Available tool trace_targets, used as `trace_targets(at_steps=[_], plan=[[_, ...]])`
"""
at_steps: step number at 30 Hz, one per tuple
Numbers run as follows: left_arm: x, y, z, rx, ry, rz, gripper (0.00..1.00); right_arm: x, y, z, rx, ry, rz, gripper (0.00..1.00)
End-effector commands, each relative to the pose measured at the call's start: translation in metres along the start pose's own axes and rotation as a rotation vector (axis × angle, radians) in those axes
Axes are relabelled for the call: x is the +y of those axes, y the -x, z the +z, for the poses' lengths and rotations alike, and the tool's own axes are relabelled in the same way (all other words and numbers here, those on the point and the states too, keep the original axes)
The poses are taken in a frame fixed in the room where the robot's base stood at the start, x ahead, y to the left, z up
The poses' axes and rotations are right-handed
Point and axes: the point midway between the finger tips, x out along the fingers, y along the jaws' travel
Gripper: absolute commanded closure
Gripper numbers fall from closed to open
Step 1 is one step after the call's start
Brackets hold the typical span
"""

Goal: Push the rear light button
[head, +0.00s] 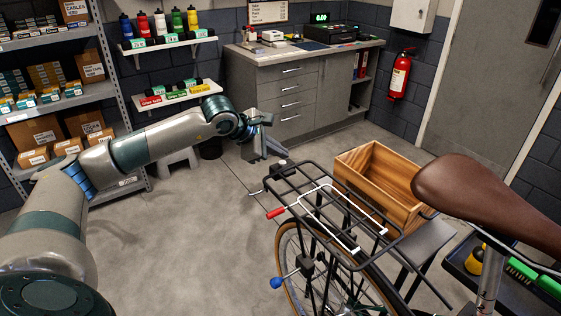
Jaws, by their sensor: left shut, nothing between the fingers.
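The bicycle's black rear rack (318,200) is right of centre, above the rear wheel (290,262). A small dark housing (282,164) sits at the rack's far left end and looks like the rear light. I cannot make out its button. My left gripper (268,152) is shut and empty, just above and left of that housing. I cannot tell whether its fingertips touch the housing. My right gripper is not in view.
A wooden crate (380,182) stands just behind the rack. The brown saddle (478,198) is at the right. A grey cabinet (280,103) stands at the back. The floor at centre left is clear.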

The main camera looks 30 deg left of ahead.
Motion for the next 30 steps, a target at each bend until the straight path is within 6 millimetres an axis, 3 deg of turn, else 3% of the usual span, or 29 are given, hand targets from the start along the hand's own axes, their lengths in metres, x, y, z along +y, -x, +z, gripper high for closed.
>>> trace_targets(at_steps=[1,14,30], plan=[[-0.003,-0.004,-0.002,-0.001,0.0,0.0,1.0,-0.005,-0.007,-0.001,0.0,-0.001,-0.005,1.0],[-0.002,-0.003,-0.001,-0.001,0.0,0.001,1.0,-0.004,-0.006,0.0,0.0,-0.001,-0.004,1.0],[0.021,0.029,0.022,-0.001,0.0,0.001,1.0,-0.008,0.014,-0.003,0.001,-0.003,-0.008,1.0]])
